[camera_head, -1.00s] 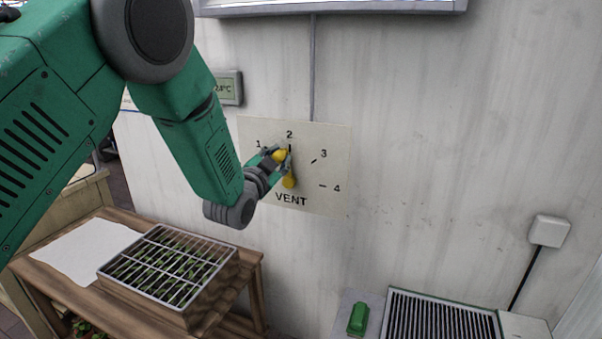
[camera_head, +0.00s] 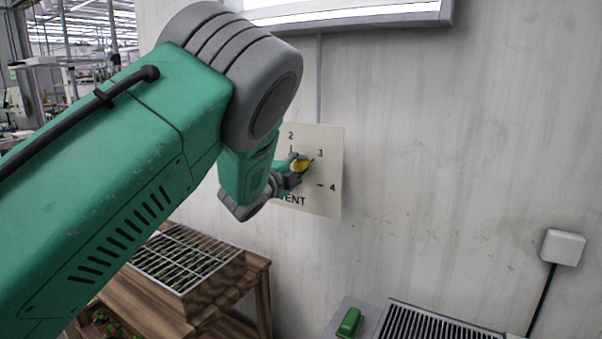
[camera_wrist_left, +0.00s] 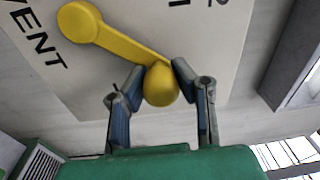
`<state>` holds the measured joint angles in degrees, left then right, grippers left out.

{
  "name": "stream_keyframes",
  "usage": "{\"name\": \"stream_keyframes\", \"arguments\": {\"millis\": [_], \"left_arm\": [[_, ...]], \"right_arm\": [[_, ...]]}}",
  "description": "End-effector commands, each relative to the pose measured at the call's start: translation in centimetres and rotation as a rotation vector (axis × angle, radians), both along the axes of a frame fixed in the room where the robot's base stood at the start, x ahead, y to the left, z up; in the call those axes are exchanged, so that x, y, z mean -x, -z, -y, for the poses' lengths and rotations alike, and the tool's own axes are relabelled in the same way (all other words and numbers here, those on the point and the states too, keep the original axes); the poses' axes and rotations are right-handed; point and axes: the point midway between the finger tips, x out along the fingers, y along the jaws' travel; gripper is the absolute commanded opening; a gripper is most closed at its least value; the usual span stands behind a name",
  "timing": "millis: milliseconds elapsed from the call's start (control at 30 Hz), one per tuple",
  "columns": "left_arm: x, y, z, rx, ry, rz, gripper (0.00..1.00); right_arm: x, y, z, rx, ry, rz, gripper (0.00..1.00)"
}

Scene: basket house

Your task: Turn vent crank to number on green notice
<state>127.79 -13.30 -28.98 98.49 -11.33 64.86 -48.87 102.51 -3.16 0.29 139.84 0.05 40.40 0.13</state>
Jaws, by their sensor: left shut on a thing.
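The vent panel (camera_head: 328,196) is a pale plate on the wall with 2, 3 and 4 showing; its left part is hidden behind my left arm. The yellow crank (camera_head: 300,165) points up and right, towards the mark at 3. My left gripper (camera_head: 296,165) is at the crank's outer end. In the left wrist view, the crank's yellow arm (camera_wrist_left: 118,46) runs from its round hub to a rounded knob. The fingers of my left gripper (camera_wrist_left: 159,70) are shut around that knob. My right gripper is not in view. I see no green notice.
A wooden bench (camera_head: 262,300) with a grid-topped planter (camera_head: 190,258) stands below left. A small green object (camera_head: 349,322) lies beside a slatted unit (camera_head: 425,325) below right. A white wall box (camera_head: 563,247) is at the right. The wall between is bare.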

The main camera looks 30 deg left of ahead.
Motion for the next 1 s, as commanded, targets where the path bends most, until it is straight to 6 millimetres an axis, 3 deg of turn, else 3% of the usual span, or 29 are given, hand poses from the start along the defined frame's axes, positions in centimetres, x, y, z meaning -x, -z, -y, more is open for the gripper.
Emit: {"name": "stream_keyframes", "arguments": {"millis": [200,733,767,800,833,1000], "left_arm": [[0.16,0.7,-0.04,-0.065,-0.01,-0.004,0.0],[0.21,0.87,0.0,-0.083,-0.011,-0.007,0.0],[0.21,0.88,-0.01,-0.083,-0.011,-0.008,0.28],[0.2,0.88,0.01,-0.083,-0.011,-0.007,0.43],[0.19,0.86,0.0,-0.083,-0.011,-0.007,0.47],[0.04,0.84,0.05,-0.083,-0.01,-0.006,0.47]], "right_arm": [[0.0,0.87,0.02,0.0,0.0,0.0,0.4],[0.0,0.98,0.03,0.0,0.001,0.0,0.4],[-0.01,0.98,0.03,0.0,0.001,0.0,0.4],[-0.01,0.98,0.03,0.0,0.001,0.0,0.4],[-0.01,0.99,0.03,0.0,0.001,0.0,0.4],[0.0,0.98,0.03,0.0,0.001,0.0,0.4]]}}
